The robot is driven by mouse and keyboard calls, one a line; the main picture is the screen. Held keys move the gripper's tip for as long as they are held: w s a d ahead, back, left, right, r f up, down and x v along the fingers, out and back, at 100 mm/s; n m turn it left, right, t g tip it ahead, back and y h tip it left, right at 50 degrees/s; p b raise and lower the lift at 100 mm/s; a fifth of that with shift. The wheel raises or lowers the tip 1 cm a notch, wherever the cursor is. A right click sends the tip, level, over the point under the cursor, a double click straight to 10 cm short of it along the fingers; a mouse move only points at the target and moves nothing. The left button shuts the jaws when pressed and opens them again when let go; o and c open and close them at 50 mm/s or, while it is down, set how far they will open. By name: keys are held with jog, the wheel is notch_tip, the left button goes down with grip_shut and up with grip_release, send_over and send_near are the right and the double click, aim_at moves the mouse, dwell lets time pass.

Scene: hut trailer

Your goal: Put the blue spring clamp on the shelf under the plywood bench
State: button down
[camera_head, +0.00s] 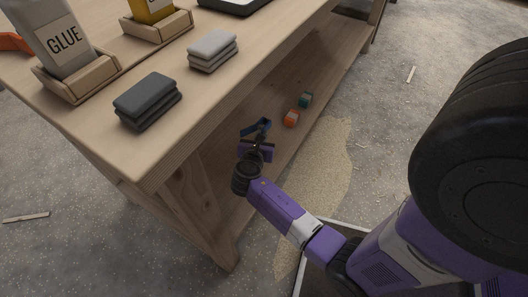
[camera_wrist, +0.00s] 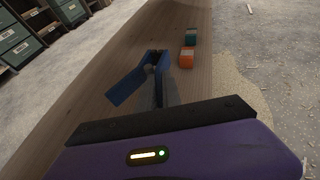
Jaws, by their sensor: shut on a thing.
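The blue spring clamp (camera_wrist: 128,86) is in my gripper (camera_wrist: 158,98), out in front of the jaws in the wrist view. In the head view the clamp (camera_head: 257,127) shows beside the bench's open front, and my gripper (camera_head: 256,146) is shut on it at the end of my purple arm. The plywood bench (camera_head: 250,72) fills the upper left. Its lower shelf (camera_wrist: 105,75) runs away ahead of the clamp in the wrist view. The clamp appears over the shelf; whether it touches the board is unclear.
An orange box (camera_wrist: 186,57) and a teal box (camera_wrist: 191,36) sit on the shelf beyond the clamp. A bench leg (camera_head: 205,205) stands near my arm. The bench top holds glue bottles and folded cloths (camera_head: 147,100). Drawers (camera_wrist: 20,40) stand far left. Shelf left of the clamp is clear.

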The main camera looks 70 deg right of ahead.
notch_tip(320, 180, down, 16)
jog(key=b, duration=0.8)
jog(key=shift+r, duration=0.1)
jog(key=shift+b, duration=0.3)
jog(key=c, duration=1.5)
grip_release()
jog(key=shift+a+r+p, duration=0.15)
jog(key=shift+a+p, duration=0.05)
jog(key=shift+p, duration=0.1)
jog(key=p+v, duration=0.3)
jog(key=v, duration=0.3)
jog(key=shift+s+a+r, duration=0.1)
jog(key=shift+a+r, duration=0.05)
jog(key=shift+a, duration=0.3)
